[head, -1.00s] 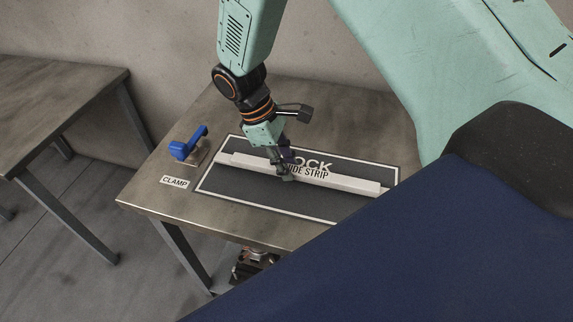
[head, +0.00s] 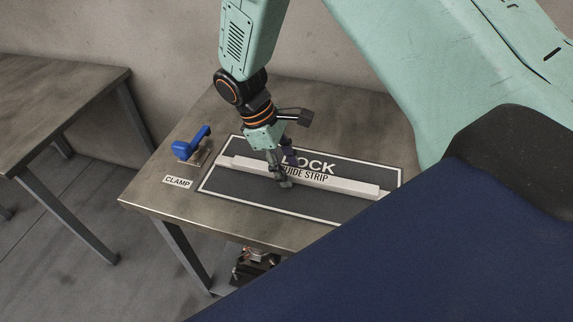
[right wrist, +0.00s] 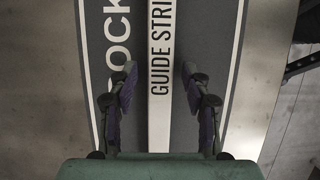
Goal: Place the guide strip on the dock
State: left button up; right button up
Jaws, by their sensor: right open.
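The guide strip (head: 340,184) is a long pale bar labelled "GUIDE STRIP". It lies lengthwise on the dock (head: 240,187), a dark panel with a white border and the word "DOCK" on the table top. The strip also shows in the right wrist view (right wrist: 161,90), running up the middle. My right gripper (head: 286,172) is open, its fingers on either side of the strip. In the right wrist view the fingers (right wrist: 160,80) stand apart from the strip, with gaps on both sides. My left gripper is not in view.
A blue clamp (head: 190,144) stands on the table left of the dock, near a "CLAMP" label (head: 177,182). Another metal table (head: 60,100) stands at the far left. A large dark blue surface hides the table's lower right part.

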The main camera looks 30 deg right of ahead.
jog(key=shift+r, duration=0.35)
jog(key=p+v, duration=0.2)
jog(key=v, duration=0.9)
jog(key=shift+w+r, duration=0.2)
jog(key=shift+r, duration=0.05)
jog(key=shift+a, duration=0.1)
